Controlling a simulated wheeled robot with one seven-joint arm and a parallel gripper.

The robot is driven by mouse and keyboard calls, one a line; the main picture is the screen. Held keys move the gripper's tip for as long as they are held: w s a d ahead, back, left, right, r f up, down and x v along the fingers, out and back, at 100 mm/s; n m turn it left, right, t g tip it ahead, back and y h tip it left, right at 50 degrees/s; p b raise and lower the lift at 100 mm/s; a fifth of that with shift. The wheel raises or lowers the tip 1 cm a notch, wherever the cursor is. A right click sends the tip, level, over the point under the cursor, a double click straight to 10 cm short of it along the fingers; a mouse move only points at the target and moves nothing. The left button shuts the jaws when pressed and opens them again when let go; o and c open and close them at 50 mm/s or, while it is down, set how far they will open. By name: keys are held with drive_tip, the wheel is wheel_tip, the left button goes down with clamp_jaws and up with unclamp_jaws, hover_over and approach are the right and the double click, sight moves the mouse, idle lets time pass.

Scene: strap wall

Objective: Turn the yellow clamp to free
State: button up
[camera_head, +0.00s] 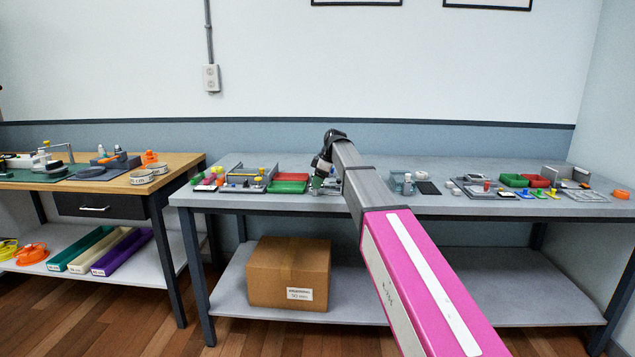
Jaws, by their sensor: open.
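My gripper (317,187) is small in the view, pointing down over the grey bench, just right of the red and green trays. It is open, and I see nothing held in it. A small yellow part (257,179) shows on a metal fixture (240,186) left of the trays, apart from my gripper. It may be the yellow clamp, but it is too small to tell its shape or its setting. My arm hides part of the bench to the right of the gripper.
A red tray (291,177) and a green tray (287,187) lie between fixture and gripper. Right of my arm are a clear container (402,184), small green and red bins (514,180) and a metal bracket (566,174). The bench's front edge (480,210) is mostly clear.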

drive_tip(key=c, duration=0.9)
drive_tip(key=shift+s+m, duration=0.1)
drive_tip(key=shift+m, duration=0.3)
drive_tip(key=m+t, duration=0.1)
drive_tip(key=m, duration=0.3)
drive_tip(key=shift+s+t+h, duration=0.1)
drive_tip(key=shift+t+h, duration=0.2)
drive_tip(key=shift+t, duration=0.1)
drive_tip(key=m+t+h, duration=0.1)
drive_tip(key=m, duration=0.5)
drive_tip(key=m+t+h, duration=0.1)
drive_tip(key=m, duration=0.1)
drive_tip(key=shift+a+m+h, duration=0.15)
drive_tip(key=shift+m+h, duration=0.15)
drive_tip(key=shift+m, duration=0.1)
drive_tip(key=m+h, duration=0.1)
drive_tip(key=m, duration=0.3)
drive_tip(key=shift+t, duration=0.3)
drive_tip(key=shift+m+h, duration=0.3)
